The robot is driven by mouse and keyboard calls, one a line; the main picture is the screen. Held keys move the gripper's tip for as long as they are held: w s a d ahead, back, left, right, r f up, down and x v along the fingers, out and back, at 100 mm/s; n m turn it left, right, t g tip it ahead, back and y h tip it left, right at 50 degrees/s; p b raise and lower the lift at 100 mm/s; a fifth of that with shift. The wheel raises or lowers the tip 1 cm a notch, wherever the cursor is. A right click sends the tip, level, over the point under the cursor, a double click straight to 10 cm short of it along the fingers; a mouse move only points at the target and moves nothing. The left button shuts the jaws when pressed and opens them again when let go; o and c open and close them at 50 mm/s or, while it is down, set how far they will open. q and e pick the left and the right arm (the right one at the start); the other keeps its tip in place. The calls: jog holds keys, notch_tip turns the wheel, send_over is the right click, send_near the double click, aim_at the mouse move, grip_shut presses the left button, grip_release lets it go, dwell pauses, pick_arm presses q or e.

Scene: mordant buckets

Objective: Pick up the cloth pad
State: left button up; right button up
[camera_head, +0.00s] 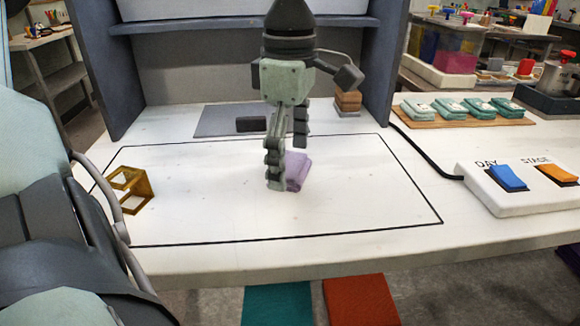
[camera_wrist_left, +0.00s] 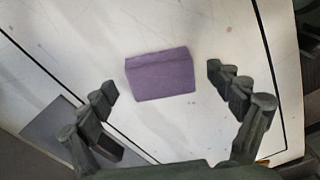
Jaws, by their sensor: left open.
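The cloth pad (camera_head: 298,168) is a folded purple block lying on the white table inside the black outline. In the head view my left gripper (camera_head: 285,165) comes down from above, and one finger hides part of the pad. In the left wrist view the pad (camera_wrist_left: 160,75) lies whole and uncovered, ahead of and between the two spread fingers of the left gripper (camera_wrist_left: 163,90). The fingers are open and nothing is between their pads; a clear gap shows on each side of the cloth. My right gripper is not in view.
A yellow open frame (camera_head: 130,188) stands at the left of the outline. A grey plate (camera_head: 225,121) with a dark block lies behind. A brown stack (camera_head: 347,103) is at the back. A switch box (camera_head: 520,190) marked DAY and STAGE sits right. Table around the pad is clear.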

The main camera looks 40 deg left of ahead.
pick_arm(q)
jog(key=c, duration=0.9)
jog(key=shift+c, duration=0.2)
jog(key=shift+r, duration=0.1)
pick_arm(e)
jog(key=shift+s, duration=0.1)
pick_arm(q)
jog(key=shift+r, duration=0.6)
jog(key=r, duration=0.1)
jog(key=s+r, duration=0.1)
jog(key=r, duration=0.1)
jog(key=shift+a+r, duration=0.1)
jog(key=shift+r, duration=0.1)
jog(key=s+a+r+b, duration=0.2)
jog(key=s+r, duration=0.4)
jog(key=s, duration=0.4)
jog(key=shift+s+a, duration=0.15)
jog(key=shift+a, duration=0.25)
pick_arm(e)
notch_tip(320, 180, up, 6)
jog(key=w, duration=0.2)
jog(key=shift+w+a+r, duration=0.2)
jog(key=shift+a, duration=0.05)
